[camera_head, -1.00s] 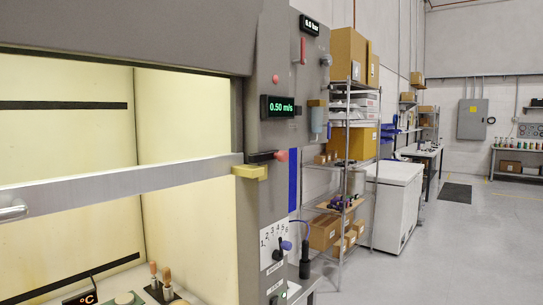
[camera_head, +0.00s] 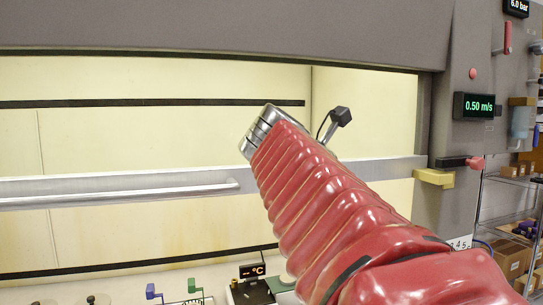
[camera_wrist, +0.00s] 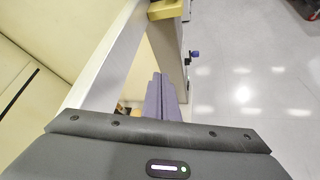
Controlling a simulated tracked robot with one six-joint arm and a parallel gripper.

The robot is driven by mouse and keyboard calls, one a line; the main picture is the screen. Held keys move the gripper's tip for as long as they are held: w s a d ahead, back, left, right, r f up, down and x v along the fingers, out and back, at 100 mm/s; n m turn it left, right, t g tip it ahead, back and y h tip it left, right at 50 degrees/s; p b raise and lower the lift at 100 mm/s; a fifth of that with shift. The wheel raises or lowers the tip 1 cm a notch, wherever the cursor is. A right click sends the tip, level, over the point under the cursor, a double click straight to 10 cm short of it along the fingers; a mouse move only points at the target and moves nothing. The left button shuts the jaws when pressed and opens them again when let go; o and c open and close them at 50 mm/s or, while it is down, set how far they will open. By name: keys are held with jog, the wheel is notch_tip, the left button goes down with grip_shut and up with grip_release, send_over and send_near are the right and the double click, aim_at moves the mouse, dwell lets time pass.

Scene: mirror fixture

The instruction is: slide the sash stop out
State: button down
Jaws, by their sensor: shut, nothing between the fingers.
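The sash's silver bar (camera_head: 110,188) spans the fume hood opening, with a handle on its front. At its right end, on the hood's post, a black bar with a red knob (camera_head: 475,163) sits just above a yellow block (camera_head: 434,178). I cannot tell for sure which of these is the sash stop. The yellow block also shows at the top of the wrist view (camera_wrist: 166,9). My gripper's purple fingers (camera_wrist: 159,92) are shut and empty, in front of the sash bar and apart from the block. In the head view my red arm crosses the sash; the fingers are hidden.
The hood's post carries a green display (camera_head: 478,106). Inside the hood are a temperature display (camera_head: 252,271) and small blue and green items at the bottom. Shelves with boxes (camera_head: 515,235) stand at the right. Open floor (camera_wrist: 255,75) shows right of my gripper.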

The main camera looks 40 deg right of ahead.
aim_at(473, 164)
jog(key=s+d+r+g, duration=0.2)
jog(key=s+r, duration=0.1)
jog(key=r, duration=0.2)
jog(key=s+d+r+n+g+h, duration=0.1)
jog(key=s+d+r+g, duration=0.1)
jog(key=s+d+r, duration=0.1)
notch_tip(473, 164, up, 2)
jog(key=shift+s+d+n+g, duration=0.3)
jog(key=shift+s, duration=0.3)
jog(key=x, duration=1.4)
jog(key=shift+r, duration=0.2)
jog(key=shift+d, duration=0.1)
